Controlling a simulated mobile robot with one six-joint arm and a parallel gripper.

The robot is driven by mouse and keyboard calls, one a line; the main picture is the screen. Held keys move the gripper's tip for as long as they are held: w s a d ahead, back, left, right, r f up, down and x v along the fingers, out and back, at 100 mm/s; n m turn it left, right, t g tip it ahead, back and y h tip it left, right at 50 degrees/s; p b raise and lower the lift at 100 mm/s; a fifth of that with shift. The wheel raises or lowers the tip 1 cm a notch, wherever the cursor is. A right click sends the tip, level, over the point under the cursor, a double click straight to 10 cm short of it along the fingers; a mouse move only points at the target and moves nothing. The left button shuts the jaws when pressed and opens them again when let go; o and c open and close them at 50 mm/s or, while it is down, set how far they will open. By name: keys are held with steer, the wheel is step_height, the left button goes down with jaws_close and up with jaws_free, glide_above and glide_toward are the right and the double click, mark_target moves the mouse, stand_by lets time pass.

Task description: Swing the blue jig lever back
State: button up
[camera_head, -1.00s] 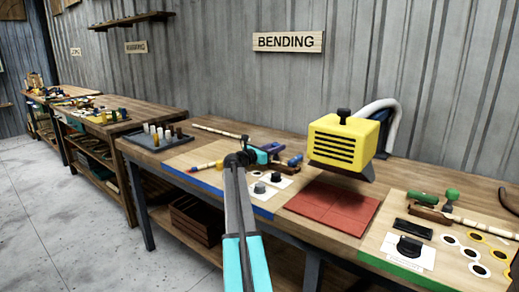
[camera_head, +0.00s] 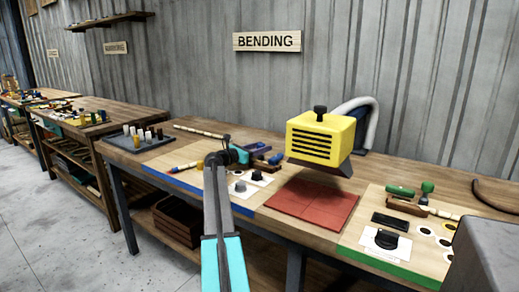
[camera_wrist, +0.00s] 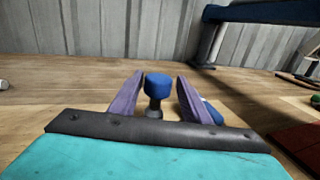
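The blue knob of the jig lever (camera_wrist: 158,86) stands upright on a dark stem in the middle of the wrist view. My gripper (camera_wrist: 154,95) is open, with one purple finger on each side of the knob. Gaps show between the knob and both fingers. In the head view, my teal gripper (camera_head: 240,155) reaches low over the bench, left of the yellow machine. Blue parts (camera_head: 270,160) show just right of it, but I cannot tell there which is the lever. The lever's base is largely hidden.
The yellow slatted machine (camera_head: 320,139) hangs above a red mat (camera_head: 313,203) right of my gripper. Dark and grey knobs on a white card (camera_head: 262,186) lie in front. A dark tray (camera_head: 140,143) with several pegs stands left. Tools lie on the green-edged board (camera_head: 410,256).

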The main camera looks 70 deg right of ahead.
steer(key=shift+o, duration=0.3)
steer(key=v, duration=1.3)
steer(key=shift+w+a, duration=0.15)
steer(key=shift+a, duration=0.2)
steer(key=shift+r, duration=0.1)
